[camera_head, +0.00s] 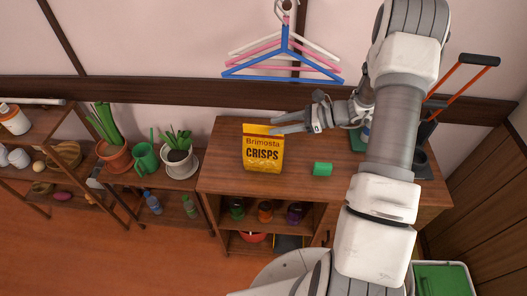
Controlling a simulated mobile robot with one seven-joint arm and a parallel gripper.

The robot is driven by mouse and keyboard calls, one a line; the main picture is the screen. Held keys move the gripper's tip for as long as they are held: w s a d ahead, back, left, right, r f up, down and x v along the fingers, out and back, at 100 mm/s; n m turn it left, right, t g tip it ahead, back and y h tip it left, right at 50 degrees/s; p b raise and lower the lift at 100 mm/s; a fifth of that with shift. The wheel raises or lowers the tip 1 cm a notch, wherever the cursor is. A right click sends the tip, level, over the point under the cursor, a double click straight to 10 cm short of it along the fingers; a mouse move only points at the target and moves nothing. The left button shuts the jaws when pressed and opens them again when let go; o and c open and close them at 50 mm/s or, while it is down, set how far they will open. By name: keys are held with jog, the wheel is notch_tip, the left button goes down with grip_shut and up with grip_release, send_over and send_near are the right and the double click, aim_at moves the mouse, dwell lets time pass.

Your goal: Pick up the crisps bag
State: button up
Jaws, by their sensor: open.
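The crisps bag (262,153) is yellow with dark lettering and stands upright on the wooden cabinet top (222,170), near its left front part. My gripper (276,124) reaches in from the right. Its two fingers point left and are spread apart at the upper right of the bag. In the picture the fingertips overlap or sit just beside the bag's top edge; I cannot tell whether they touch it. Nothing is seen held.
A small green block (322,169) lies on the cabinet right of the bag. Hangers (284,55) hang on the wall behind. Potted plants (180,160) stand on a lower shelf at left. Jars (265,211) sit in the cabinet below. A green bin (441,279) is at lower right.

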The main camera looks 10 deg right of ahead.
aim_at(263, 134)
jog(key=p+x, duration=0.1)
jog(key=x, duration=0.4)
jog(key=shift+f, duration=0.1)
jog(key=shift+c, duration=0.3)
grip_shut()
dwell(1.0)
